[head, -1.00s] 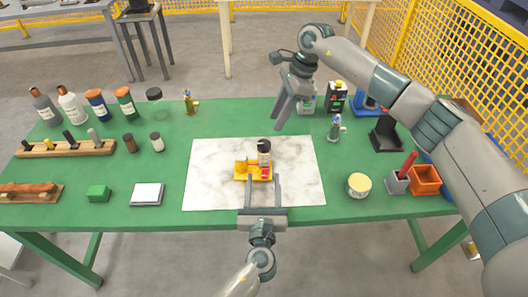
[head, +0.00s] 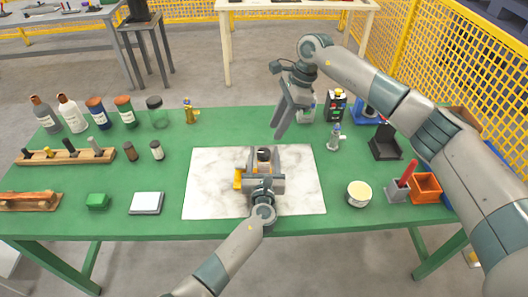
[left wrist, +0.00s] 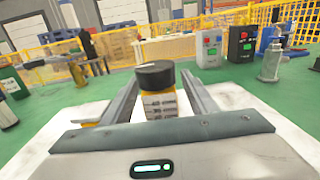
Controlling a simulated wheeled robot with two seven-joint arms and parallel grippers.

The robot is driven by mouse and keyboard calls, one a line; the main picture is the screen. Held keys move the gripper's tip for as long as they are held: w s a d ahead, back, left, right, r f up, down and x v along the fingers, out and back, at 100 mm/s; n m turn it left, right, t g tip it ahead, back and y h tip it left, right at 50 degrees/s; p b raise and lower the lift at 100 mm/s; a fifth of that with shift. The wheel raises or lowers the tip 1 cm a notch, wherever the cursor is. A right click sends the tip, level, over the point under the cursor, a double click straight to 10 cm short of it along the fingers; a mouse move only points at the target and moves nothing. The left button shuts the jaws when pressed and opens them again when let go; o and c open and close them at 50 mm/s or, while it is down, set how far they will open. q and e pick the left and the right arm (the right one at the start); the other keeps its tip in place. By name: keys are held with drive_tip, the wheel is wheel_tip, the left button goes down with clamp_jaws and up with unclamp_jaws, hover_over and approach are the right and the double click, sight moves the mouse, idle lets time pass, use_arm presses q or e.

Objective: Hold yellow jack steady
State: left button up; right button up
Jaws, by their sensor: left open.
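The yellow jack (head: 239,179) is on the white marbled mat, mostly hidden under my left gripper in the head view. In the left wrist view the black cap (left wrist: 155,75) and the pale marked body (left wrist: 160,105) stand upright between the fingers. My left gripper (head: 264,151) is open, one finger on each side, with visible gaps in the wrist view. My right gripper (head: 278,136) hangs above the table behind the mat, with its finger opening unclear.
The marbled mat (head: 211,190) is otherwise clear. A round tin (head: 359,194), orange bin (head: 425,185) and grey holder (head: 398,190) stand at right. Several bottles line the back left.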

sight(264, 152)
use_arm(q)
drive_tip(key=shift+w, duration=0.65)
clamp_jaws()
use_arm(e)
drive_tip(key=o, duration=0.5)
drive_tip(key=shift+a, duration=0.1)
drive_tip(key=shift+o, duration=0.2)
drive_tip(key=a+r+n+h, duration=0.1)
drive_tip(key=n, duration=0.1)
drive_tip(key=a+r+n+h, duration=0.1)
drive_tip(key=n, duration=0.2)
drive_tip(key=a+r+n+h, duration=0.1)
drive_tip(key=a+n+h, duration=0.1)
drive_tip(key=n, duration=0.1)
drive_tip(key=shift+s+t, duration=0.25)
drive_tip(key=shift+t, duration=0.05)
drive_tip(key=shift+f, duration=0.1)
drive_tip(key=shift+f, duration=6)
